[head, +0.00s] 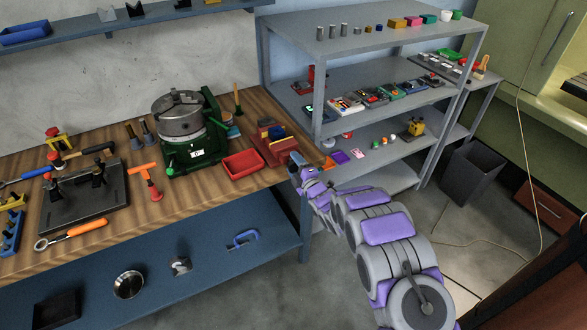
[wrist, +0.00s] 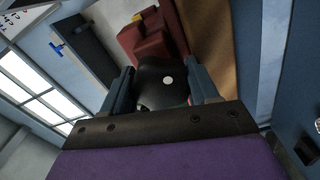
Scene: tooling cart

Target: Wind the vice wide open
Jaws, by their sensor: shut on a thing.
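The red vice (head: 272,147) stands at the right end of the wooden bench, with a blue part and a yellowish part at its top. In the wrist view its red body (wrist: 147,38) is at the top, just beyond the fingers. My gripper (head: 296,160) is at the vice's near right end, by the bench edge. In the wrist view the two blue-grey fingers of my gripper (wrist: 161,88) are shut on a black rounded knob (wrist: 160,78) with a pale dot, in front of the vice. The jaw gap of the vice is not clear.
A red tray (head: 243,163) lies left of the vice, and a green machine with a round chuck (head: 182,118) stands behind that. A grey shelf unit (head: 375,40) with several small items stands at the right. Open floor lies in front of the bench.

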